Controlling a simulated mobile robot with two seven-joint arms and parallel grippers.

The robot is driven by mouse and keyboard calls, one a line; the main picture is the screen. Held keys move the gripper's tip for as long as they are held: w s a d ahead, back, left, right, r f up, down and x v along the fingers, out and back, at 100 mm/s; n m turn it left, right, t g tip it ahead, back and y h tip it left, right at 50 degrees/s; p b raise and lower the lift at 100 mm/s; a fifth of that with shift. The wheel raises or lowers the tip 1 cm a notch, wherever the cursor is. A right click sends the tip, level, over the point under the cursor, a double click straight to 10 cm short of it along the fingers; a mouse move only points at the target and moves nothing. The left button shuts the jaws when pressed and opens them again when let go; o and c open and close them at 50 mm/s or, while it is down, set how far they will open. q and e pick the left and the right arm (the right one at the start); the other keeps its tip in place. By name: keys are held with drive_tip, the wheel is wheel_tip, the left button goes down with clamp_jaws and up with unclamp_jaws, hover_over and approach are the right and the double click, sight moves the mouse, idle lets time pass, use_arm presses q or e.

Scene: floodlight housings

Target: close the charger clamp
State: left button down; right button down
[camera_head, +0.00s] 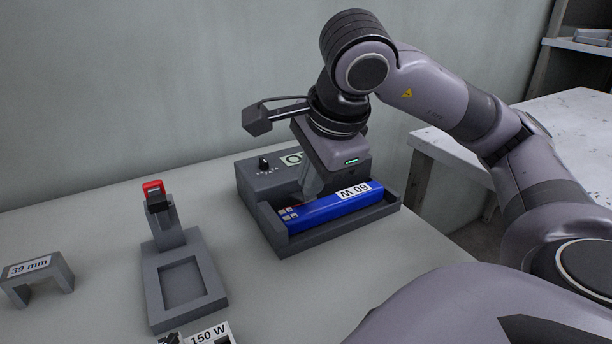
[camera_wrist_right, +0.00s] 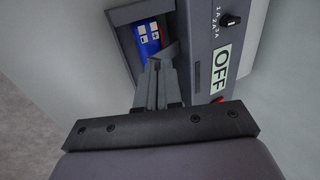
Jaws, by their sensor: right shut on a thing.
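The charger (camera_head: 262,185) is a grey box with a control panel and an open bay in front. A blue battery labelled 60 W (camera_head: 325,208) lies in the bay, and its contact end (camera_wrist_right: 148,38) shows in the wrist view. My right gripper (camera_wrist_right: 158,85) is over the bay with its fingers close together. They appear shut on a small grey part, seemingly the charger clamp (camera_wrist_right: 170,52), beside the battery's contact end. The fingers and wrist hide most of the clamp, so its angle cannot be told. My left gripper is not in view.
The charger panel has a black knob (camera_wrist_right: 230,20) and an OFF label (camera_wrist_right: 221,68). A grey fixture (camera_head: 216,290) with a red-tipped post (camera_head: 154,190) stands to the left. A 39 mm gauge (camera_head: 38,277) and a 150 W part (camera_head: 209,334) are nearby. A wall rises behind.

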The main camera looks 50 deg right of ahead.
drive_tip(key=shift+s+a+f+b, duration=0.1)
drive_tip(key=shift+s+f+b, duration=0.15)
drive_tip(key=shift+f, duration=0.3)
drive_tip(key=c, duration=1.5)
unclamp_jaws()
drive_tip(key=shift+r, duration=0.15)
drive_tip(key=shift+c, duration=0.2)
drive_tip(key=o, duration=0.5)
drive_tip(key=shift+w, duration=0.15)
use_arm(q)
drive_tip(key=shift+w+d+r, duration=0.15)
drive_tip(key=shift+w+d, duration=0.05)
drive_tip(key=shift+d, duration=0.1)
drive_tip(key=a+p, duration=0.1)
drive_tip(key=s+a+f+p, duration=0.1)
drive_tip(key=p, duration=0.1)
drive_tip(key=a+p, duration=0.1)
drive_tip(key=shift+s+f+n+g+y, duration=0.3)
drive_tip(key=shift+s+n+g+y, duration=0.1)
use_arm(e)
drive_tip(key=v, duration=0.7)
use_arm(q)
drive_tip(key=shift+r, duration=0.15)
